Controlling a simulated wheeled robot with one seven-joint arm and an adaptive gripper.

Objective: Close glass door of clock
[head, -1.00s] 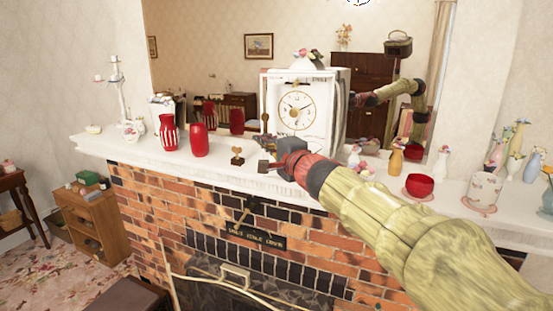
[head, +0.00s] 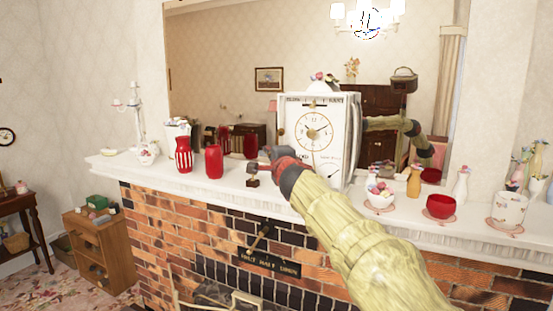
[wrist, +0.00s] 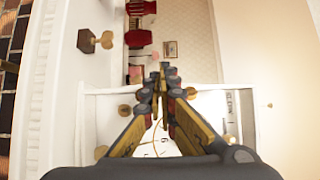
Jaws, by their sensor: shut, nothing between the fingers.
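The white clock (head: 315,135) stands upright on the mantel, its round dial and gold ring facing me. It also shows in the wrist view, turned on its side, as a white frame (wrist: 105,115) behind my fingers. Brass knobs (wrist: 125,108) sit on or near that frame. I cannot clearly make out the glass door or its angle. My gripper (head: 266,154) is shut and empty, just in front of the clock's lower left side. Its fingertips show in the wrist view (wrist: 161,75); I cannot tell whether they touch the clock.
A red bowl (head: 440,206) and other vases stand on the right. A large mirror (head: 225,60) backs the mantel.

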